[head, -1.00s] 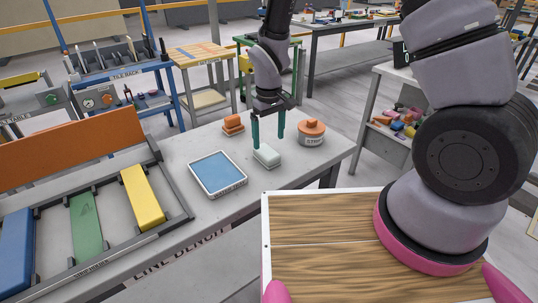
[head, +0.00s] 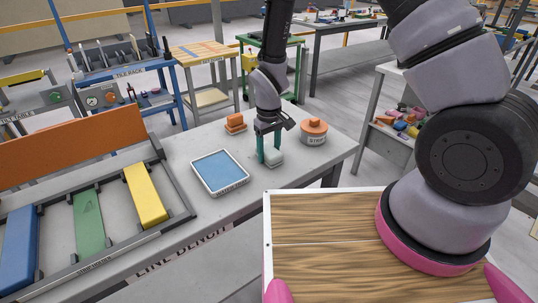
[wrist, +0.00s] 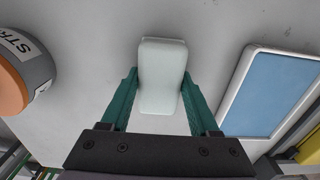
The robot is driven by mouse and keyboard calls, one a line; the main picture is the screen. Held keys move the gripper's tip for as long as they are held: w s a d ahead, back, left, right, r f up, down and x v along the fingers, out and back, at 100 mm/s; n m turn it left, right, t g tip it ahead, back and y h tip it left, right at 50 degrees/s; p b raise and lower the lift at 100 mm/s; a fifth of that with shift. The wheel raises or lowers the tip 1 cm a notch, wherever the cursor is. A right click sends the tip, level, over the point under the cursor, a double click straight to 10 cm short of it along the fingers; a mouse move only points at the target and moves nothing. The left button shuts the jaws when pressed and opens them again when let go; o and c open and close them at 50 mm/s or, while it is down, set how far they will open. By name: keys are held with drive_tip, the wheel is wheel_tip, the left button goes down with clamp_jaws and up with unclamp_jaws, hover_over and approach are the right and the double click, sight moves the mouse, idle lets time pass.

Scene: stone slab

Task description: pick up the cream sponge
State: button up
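The cream sponge (head: 275,159) is a small pale block on the grey stone bench, between the blue-topped tray and the orange-topped round pot. My gripper (head: 269,156) points down over it, with its green fingers lowered to the bench. In the wrist view the sponge (wrist: 161,75) lies between the fingertips (wrist: 160,82), one along each long side, with no clear gap. The gripper looks shut on it. The sponge still looks to be at bench level. In the head view the left finger hides part of it.
The blue-topped tray (head: 219,172) is left of the sponge. The round STRIP pot (head: 313,132) is close on the right. An orange block stack (head: 235,123) stands behind. A rack with blue, green and yellow bars (head: 146,195) fills the bench's left.

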sight(269, 149)
clamp_jaws()
wheel_tip(269, 149, up, 10)
idle(0.3)
